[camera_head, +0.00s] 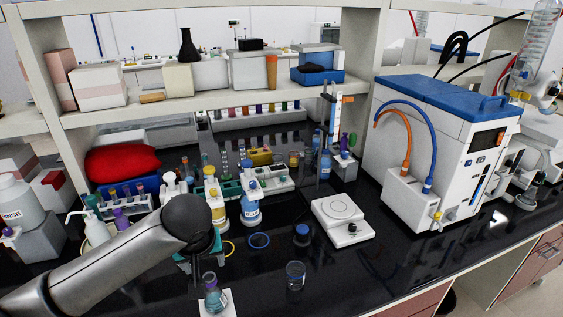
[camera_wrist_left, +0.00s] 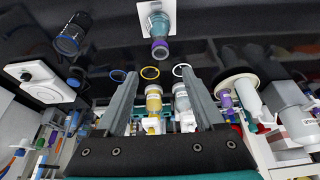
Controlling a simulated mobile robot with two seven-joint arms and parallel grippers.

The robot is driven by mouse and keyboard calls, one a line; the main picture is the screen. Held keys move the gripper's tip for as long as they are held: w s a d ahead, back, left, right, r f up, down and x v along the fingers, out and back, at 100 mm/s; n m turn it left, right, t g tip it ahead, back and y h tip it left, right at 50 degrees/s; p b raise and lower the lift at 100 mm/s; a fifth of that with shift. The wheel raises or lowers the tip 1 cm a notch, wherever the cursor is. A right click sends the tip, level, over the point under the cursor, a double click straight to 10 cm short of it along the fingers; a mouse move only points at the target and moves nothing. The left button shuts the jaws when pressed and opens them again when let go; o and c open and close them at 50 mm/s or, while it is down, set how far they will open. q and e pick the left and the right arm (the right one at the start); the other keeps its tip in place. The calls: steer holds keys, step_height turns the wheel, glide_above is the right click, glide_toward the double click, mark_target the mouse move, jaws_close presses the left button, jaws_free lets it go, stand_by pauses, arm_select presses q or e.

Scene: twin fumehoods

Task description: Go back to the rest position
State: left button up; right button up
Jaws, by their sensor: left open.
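My left arm comes in from the left in the head view. Its gripper (camera_head: 197,264) hangs low over the dark bench, mostly hidden behind its own wrist. In the left wrist view the two grey fingers of the left gripper (camera_wrist_left: 158,76) stand wide apart, with nothing held between them. Two bottles with yellow and white parts show beyond and between the fingers, apart from them. My right gripper is in neither view.
A small flask (camera_head: 213,298) stands on a white pad near the gripper. A glass beaker (camera_head: 295,274), a white balance (camera_head: 342,220) and wash bottles (camera_head: 251,211) stand around. A large blue-topped instrument (camera_head: 440,140) is at right. The front right bench is clear.

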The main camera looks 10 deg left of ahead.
arm_select(q)
steer(key=s+d+f+m+h, duration=0.25)
steer(key=s+d+f, duration=0.2)
steer(key=d, duration=0.25)
steer(key=s+d+f+m, duration=0.1)
steer(key=s+f+m, duration=0.15)
steer(key=s, duration=0.55)
steer(key=s+d+f+m, duration=0.1)
steer(key=s+m, duration=0.2)
steer(key=s, duration=0.4)
step_height(320, 180, down, 31)
steer(key=s+g+b, duration=0.2)
steer(key=b, duration=0.7)
steer(key=s+a+f+b, duration=0.1)
steer(key=s+f+b, duration=0.3)
steer(key=s+f, duration=0.3)
steer(key=s+a+f+g+b, duration=0.1)
steer(key=s+f+b, duration=0.4)
steer(key=f, duration=1.1)
steer(key=s, duration=0.3)
steer(key=shift+a+m, duration=0.3)
steer(key=shift+a, duration=0.1)
